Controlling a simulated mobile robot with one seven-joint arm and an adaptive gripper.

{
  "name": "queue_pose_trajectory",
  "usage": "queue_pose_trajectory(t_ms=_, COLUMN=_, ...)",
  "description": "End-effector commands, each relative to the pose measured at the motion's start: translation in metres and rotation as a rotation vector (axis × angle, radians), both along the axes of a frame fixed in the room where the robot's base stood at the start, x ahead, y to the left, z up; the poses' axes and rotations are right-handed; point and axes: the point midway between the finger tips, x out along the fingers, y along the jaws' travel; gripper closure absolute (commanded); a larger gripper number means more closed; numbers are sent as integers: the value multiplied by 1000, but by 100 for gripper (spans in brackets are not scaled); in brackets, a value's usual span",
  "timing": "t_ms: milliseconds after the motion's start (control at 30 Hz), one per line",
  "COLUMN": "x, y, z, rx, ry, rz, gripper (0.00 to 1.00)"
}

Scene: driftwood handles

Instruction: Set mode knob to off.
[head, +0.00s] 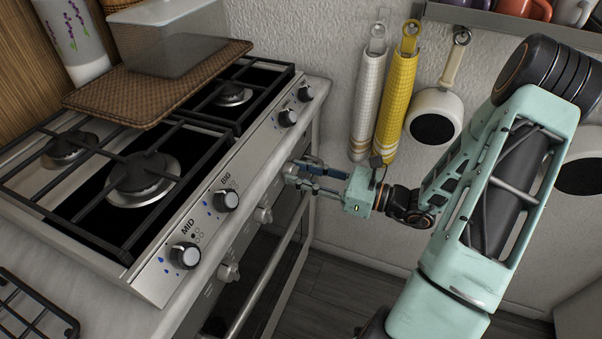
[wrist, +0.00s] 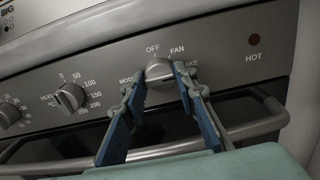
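The mode knob (wrist: 159,71) is a round silver knob on the oven's front panel. OFF is printed above it, FAN to its upper right, and a partly covered word ending in AKE to its right. I cannot clearly tell which label its pointer faces. My gripper (wrist: 162,84) has one finger on each side of the knob, and the fingers look open with a small gap to it. In the head view my gripper (head: 299,175) reaches left to the oven front, and the knob (head: 289,171) is partly hidden by the fingers.
A temperature knob (wrist: 70,97) and another knob (wrist: 9,115) sit to the left. The oven handle bar (wrist: 255,128) runs below the panel. The stove's upper panel has several burner knobs (head: 226,200). Towels (head: 397,105) and a pan (head: 433,116) hang on the wall behind.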

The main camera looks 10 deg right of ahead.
Motion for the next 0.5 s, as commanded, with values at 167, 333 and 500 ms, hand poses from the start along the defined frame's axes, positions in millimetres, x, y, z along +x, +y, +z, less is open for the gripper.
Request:
queue_pose_trajectory(t_ms=167, x=0, y=0, z=0, rx=0, ry=0, rz=0, gripper=98)
queue_pose_trajectory(t_ms=333, x=0, y=0, z=0, rx=-8, ry=-11, rz=0, gripper=98)
queue_pose_trajectory(t_ms=500, x=0, y=0, z=-1, rx=-41, ry=-56, rz=0, gripper=98)
